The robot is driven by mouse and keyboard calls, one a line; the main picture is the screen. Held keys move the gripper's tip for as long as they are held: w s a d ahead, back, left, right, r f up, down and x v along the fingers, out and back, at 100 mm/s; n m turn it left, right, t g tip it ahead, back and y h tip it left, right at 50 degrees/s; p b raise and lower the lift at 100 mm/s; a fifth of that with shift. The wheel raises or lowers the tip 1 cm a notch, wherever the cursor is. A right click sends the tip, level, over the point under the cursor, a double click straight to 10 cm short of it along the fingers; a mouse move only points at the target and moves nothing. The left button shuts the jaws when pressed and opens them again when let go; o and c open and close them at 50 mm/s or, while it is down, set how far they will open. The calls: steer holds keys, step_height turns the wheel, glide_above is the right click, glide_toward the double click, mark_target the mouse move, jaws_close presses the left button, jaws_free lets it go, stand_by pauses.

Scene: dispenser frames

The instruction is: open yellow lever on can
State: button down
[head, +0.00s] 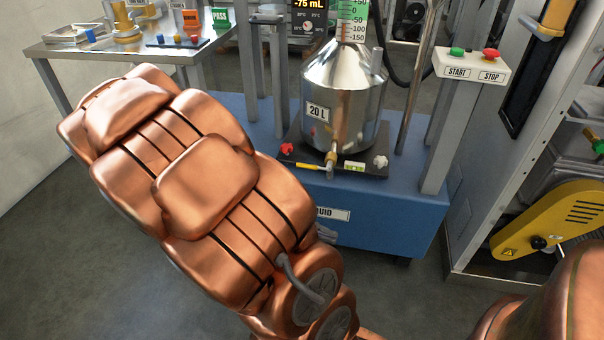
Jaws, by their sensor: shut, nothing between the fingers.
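A shiny steel can (345,105) with a cone top and a "20 L" label stands on a dark plate of the dispenser. A small brass valve and spout (331,158) sticks out low at its front. The yellow lever (309,166) lies roughly level and points left from the valve, across the spout's line. My copper arm fills the left and lower middle of the view, apart from the lever in the picture. My gripper cannot be made out.
The can's plate has a red knob (287,149) and a white knob (381,161) on the blue dispenser base (390,205). A START/STOP box (472,66) is at right. A side table (110,50) stands back left; a yellow-guarded machine (555,225) is right.

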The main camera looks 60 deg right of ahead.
steer(key=w+d+r+n+g+h+p, duration=0.1)
steer(key=w+d+r+n+h, duration=0.15)
steer(key=d, duration=0.25)
steer(key=w+d+r+n+g+h+p, duration=0.1)
steer(key=d+r+g+h+p, duration=0.1)
steer(key=d+h, duration=0.3)
steer(key=w+d+f+n+t+h+p, duration=0.2)
steer(key=w+d+f+n+t+h, duration=0.1)
steer(key=w+d+n+t+h, duration=0.45)
steer(key=w+d+f+n+t+p, duration=0.2)
steer(key=w+d+f+n+t, duration=0.1)
steer(key=w+f+n+t, duration=0.25)
steer(key=n+t+y+p, duration=0.2)
steer(key=n+t+y, duration=0.2)
steer(key=n+t, duration=0.4)
glide_toward(310, 167)
steer(key=a+f, duration=0.3)
steer(key=f, duration=0.3)
steer(key=shift+w+a+f+m, duration=0.1)
steer(key=shift+w+f+m, duration=0.15)
steer(key=shift+w, duration=0.2)
steer(key=w+d+r+b, duration=0.1)
steer(key=d+r, duration=0.1)
steer(key=d, duration=0.3)
steer(key=w+d+r+b, duration=0.1)
steer(key=w+d+r, duration=0.1)
steer(key=d, duration=0.3)
steer(key=shift+w+r, duration=0.25)
steer(key=shift+w, duration=0.1)
